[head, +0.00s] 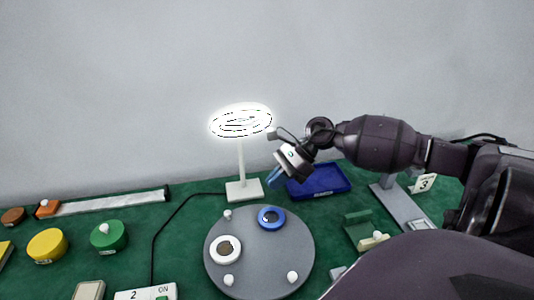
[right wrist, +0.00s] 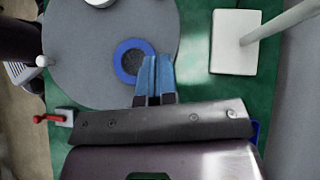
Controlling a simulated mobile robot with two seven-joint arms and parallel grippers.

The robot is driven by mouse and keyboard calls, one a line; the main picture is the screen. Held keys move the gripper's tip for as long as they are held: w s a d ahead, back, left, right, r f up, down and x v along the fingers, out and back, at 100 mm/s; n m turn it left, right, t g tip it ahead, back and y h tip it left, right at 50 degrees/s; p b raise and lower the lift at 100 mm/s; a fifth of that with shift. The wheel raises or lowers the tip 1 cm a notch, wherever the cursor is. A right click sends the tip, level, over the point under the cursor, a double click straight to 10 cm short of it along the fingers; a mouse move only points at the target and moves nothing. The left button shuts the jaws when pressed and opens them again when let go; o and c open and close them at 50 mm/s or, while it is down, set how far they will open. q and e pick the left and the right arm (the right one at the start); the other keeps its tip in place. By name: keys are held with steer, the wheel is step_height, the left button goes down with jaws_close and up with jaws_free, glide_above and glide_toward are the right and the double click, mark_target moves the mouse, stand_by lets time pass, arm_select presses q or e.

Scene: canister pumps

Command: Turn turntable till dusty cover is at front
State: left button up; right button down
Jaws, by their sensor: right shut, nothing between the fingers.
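The grey round turntable (head: 262,258) stands on the green mat and also fills the upper left of the right wrist view (right wrist: 90,85). A white ring-shaped cover with a speckled brown centre (head: 226,249), which looks like the dusty one, sits on its left side. A blue ring with a dark centre (head: 272,217) sits at its back and shows in the right wrist view (right wrist: 133,60). Several white knobs stand near the rim. My right gripper (head: 274,178) is shut and empty, above the area behind the turntable; its blue fingers (right wrist: 155,78) appear beside the blue ring. My left gripper is out of view.
A lit ring lamp (head: 240,121) on a white stand (head: 244,190) rises behind the turntable. A blue tray (head: 320,181) lies at the back right. A green holder (head: 358,228) is to the right. Yellow (head: 47,245) and green (head: 108,237) round pieces are left. A switch box (head: 147,293) is at front.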

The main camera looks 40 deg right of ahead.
glide_toward(239, 216)
steer(key=x, duration=0.4)
steer(key=shift+f+b, duration=0.25)
steer(key=shift+b, duration=0.15)
steer(key=shift+w+a+r, duration=0.1)
steer(key=shift+w+a, duration=0.15)
steer(key=shift+a, duration=0.25)
steer(key=shift+w+a+r, duration=0.1)
steer(key=shift+w+a, duration=0.15)
steer(key=shift+a, duration=0.3)
steer(key=shift+w+a, duration=0.2)
steer(key=shift+a, duration=0.5)
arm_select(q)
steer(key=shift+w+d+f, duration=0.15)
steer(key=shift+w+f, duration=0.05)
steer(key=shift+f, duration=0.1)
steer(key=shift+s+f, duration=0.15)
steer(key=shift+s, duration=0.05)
arm_select(e)
steer(key=shift+f, duration=0.1)
steer(key=shift+w+a+n, duration=0.1)
steer(key=shift+a+n, duration=0.1)
steer(key=shift+n, duration=0.1)
steer(key=shift+a+g+b, duration=0.1)
steer(key=shift+g+b, duration=0.2)
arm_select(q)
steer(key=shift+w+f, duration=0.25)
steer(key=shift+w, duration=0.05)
arm_select(e)
steer(key=shift+a, duration=0.1)
